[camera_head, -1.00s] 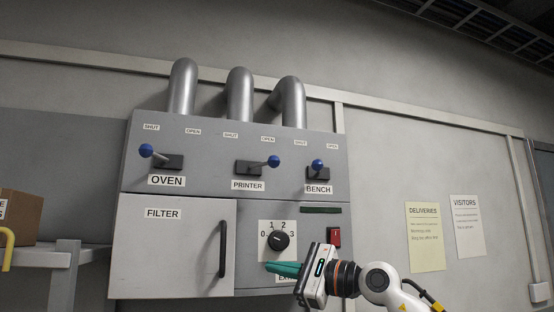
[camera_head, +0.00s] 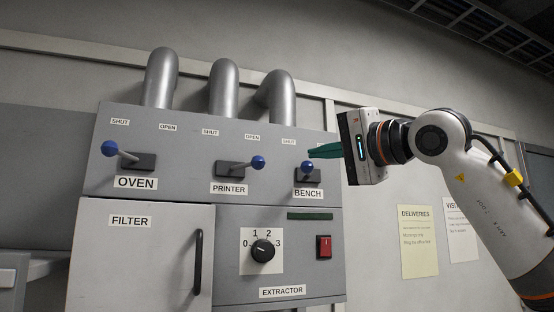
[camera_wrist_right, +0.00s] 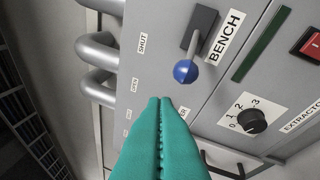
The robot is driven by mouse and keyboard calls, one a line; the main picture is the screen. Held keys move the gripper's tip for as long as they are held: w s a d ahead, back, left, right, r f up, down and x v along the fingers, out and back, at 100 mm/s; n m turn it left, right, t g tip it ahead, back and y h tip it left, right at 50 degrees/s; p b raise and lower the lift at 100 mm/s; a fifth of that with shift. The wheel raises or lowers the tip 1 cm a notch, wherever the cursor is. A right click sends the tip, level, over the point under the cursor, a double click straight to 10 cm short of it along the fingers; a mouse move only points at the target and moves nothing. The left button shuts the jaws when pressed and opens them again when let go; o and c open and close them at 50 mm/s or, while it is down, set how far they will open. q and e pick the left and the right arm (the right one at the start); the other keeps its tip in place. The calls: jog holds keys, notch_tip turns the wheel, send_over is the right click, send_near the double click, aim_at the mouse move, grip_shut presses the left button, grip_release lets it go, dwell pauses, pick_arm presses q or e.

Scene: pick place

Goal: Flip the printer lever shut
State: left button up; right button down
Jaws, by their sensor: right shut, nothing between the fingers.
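The printer lever (camera_head: 240,166) has a blue knob (camera_head: 258,162) and leans right, to its OPEN side, above the PRINTER label (camera_head: 229,189). My right gripper (camera_head: 311,153) is shut and empty, its teal fingers pointing left just above the bench lever's knob in the head view. In the right wrist view the closed fingertips (camera_wrist_right: 160,100) point at the panel beside the bench knob, apart from it, and the fingers hide the printer lever. My left gripper is not in view.
The oven lever's knob (camera_head: 109,148) leans left, to SHUT. Below are the extractor dial (camera_head: 263,251) and a red switch (camera_head: 324,247). Pipes (camera_head: 223,88) rise above the panel.

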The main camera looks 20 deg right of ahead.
aim_at(246, 165)
jog(key=p+x, duration=0.5)
jog(key=x, duration=0.5)
jog(key=shift+r, duration=0.2)
jog(key=s+a+f, duration=0.2)
jog(key=shift+s+a, duration=0.2)
jog(key=shift+a, duration=0.15)
jog(key=shift+w, duration=0.1)
